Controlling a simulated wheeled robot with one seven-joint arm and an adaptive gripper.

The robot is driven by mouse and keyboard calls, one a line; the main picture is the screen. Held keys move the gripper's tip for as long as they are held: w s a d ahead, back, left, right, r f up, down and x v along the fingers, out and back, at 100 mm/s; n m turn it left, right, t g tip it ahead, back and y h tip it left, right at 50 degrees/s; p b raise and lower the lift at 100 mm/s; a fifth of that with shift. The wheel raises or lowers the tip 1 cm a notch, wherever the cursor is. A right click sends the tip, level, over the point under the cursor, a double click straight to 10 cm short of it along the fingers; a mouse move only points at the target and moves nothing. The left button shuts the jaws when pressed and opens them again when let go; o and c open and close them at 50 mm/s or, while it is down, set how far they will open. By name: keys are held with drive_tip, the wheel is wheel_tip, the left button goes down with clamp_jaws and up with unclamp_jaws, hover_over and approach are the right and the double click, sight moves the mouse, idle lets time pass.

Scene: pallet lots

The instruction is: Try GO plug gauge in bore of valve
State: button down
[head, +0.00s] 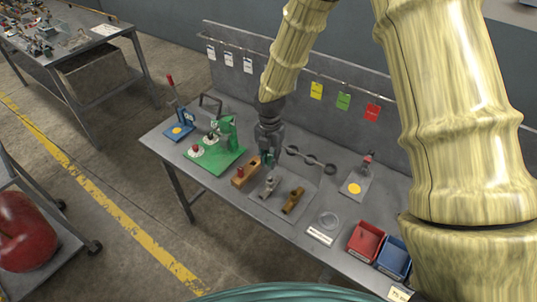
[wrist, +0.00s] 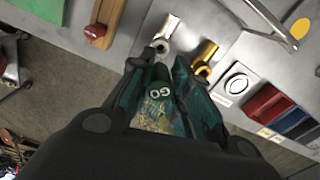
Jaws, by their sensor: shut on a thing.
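My gripper (head: 268,156) is over the middle of the workbench, behind the silver valve-like part (head: 268,187). In the wrist view its fingers (wrist: 165,88) are closed on the plug gauge (wrist: 160,93), whose end face is marked GO. The rest of the gauge is largely hidden by the fingers. The silver part also shows in the wrist view (wrist: 165,32), ahead of the fingertips and apart from the gauge. A brass valve-like part (head: 293,201) lies to its right on the same grey plate. I cannot tell into which bore the gauge points.
A wooden block (head: 246,172) with a red-topped piece stands left of the silver part. A green fixture (head: 215,158) is farther left. A ring (head: 328,220), red bin (head: 366,241) and blue bin (head: 394,258) are at right. Coloured tags hang from the back panel.

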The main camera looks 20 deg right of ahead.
drive_tip(key=shift+d+p, duration=0.15)
drive_tip(key=shift+p, duration=0.15)
drive_tip(key=shift+f+b, duration=1.35)
drive_tip(key=shift+f, duration=1.7)
drive_tip(key=shift+p, duration=0.7)
drive_tip(key=shift+f+b, duration=0.6)
drive_tip(key=shift+f, duration=0.95)
drive_tip(key=shift+r, duration=0.2)
drive_tip(key=shift+r+p, duration=2)
drive_tip(key=shift+r, duration=0.45)
